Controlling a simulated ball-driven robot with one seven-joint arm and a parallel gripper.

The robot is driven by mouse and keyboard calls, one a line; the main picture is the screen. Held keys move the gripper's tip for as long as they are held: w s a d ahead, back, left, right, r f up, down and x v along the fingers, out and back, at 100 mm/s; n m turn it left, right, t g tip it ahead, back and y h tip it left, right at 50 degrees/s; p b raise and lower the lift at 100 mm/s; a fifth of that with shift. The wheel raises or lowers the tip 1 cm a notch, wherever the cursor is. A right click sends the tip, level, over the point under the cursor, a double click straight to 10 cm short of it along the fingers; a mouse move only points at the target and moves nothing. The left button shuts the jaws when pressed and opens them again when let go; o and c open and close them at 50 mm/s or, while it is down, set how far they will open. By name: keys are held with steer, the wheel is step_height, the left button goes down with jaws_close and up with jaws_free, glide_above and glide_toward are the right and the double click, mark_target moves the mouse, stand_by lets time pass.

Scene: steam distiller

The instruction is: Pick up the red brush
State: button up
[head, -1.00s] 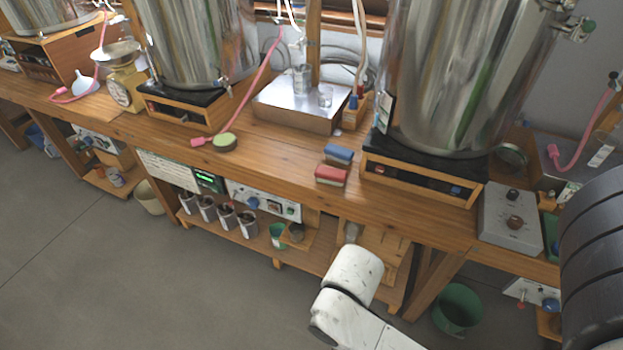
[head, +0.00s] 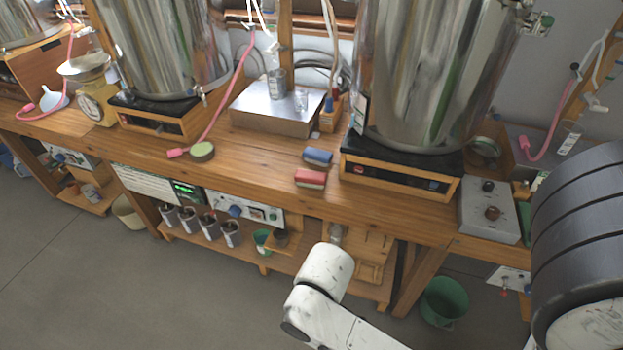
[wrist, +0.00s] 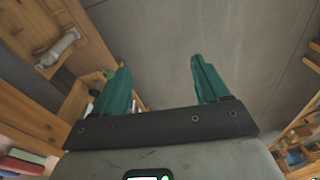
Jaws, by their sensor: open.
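The red brush (head: 310,178) lies on the wooden bench top near its front edge, just in front of a blue brush (head: 318,156). In the wrist view my gripper (wrist: 165,78) has its two green fingers apart with nothing between them, only the grey floor beyond. A red and white block that looks like the red brush (wrist: 22,166) shows at the lower left of the wrist view, well outside the fingers. In the head view my white arm is below and in front of the bench; the gripper itself is not seen there.
Large steel vessels (head: 415,75) stand on the bench behind the brushes. A steel box (head: 275,108) is at the back and a grey control box (head: 488,212) at the right. A green bucket (head: 444,300) stands on the floor.

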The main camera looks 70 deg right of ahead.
steer(key=w+d+r+t+y, duration=0.1)
steer(key=w+d+r+y, duration=0.1)
steer(key=w, duration=1)
steer(key=w+d+r+n+t+p, duration=0.15)
steer(key=w+d+r, duration=0.25)
steer(key=w+d, duration=0.45)
steer(key=g+h, duration=0.2)
glide_toward(311, 175)
steer(key=shift+d+n, duration=0.3)
steer(key=shift+n, duration=0.05)
steer(key=f, duration=0.4)
steer(key=shift+w+f, duration=0.2)
steer(key=shift+w, duration=0.1)
steer(key=shift+w+a+f+p, duration=0.1)
steer(key=shift+w+a+f, duration=0.05)
steer(key=shift+f, duration=0.8)
steer(key=shift+w+a+f+p, duration=0.1)
steer(key=shift+w+a+f, duration=0.1)
steer(key=shift+f, duration=0.75)
steer(key=shift+w+a+f+p, duration=0.1)
steer(key=shift+w+f, duration=0.05)
steer(key=shift+f, duration=0.8)
steer(key=shift+f, duration=0.25)
